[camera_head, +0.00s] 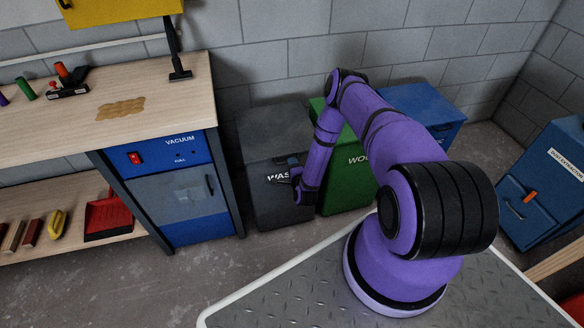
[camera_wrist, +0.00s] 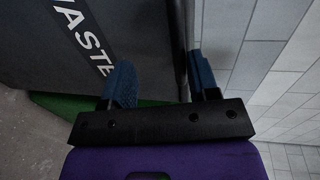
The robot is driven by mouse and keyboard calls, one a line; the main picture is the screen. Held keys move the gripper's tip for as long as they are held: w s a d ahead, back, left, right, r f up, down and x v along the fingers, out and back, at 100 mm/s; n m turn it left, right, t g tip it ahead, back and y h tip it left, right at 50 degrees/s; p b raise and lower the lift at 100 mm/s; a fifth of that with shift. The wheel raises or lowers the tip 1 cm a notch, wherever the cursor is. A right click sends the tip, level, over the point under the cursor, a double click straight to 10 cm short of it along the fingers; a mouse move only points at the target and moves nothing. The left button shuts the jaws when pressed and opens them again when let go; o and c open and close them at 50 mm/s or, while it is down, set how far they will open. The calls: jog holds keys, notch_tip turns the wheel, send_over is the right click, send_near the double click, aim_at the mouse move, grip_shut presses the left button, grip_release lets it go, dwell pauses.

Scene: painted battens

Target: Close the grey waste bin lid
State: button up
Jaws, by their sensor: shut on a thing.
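The grey waste bin (camera_head: 262,203) stands against the back wall, with its white label partly hidden by my gripper. Its lid (camera_head: 268,122) lies flat or nearly flat over the top; I cannot tell if a small gap is left. My gripper (camera_head: 284,165) is at the bin's upper front edge. In the wrist view, my gripper (camera_wrist: 160,65) has one blue finger over the bin's labelled front (camera_wrist: 60,50) and the other past the lid's edge (camera_wrist: 182,45). The fingers are shut on the lid's front edge.
A green bin (camera_head: 345,170) stands close on the right, partly behind my arm, with a blue bin (camera_head: 425,105) beyond it. A workbench (camera_head: 130,80) with a blue vacuum unit (camera_head: 185,190) stands close on the left. The floor (camera_head: 215,275) in front is clear.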

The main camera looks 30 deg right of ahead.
jog(key=v, duration=1)
jog(key=shift+s+a, duration=0.1)
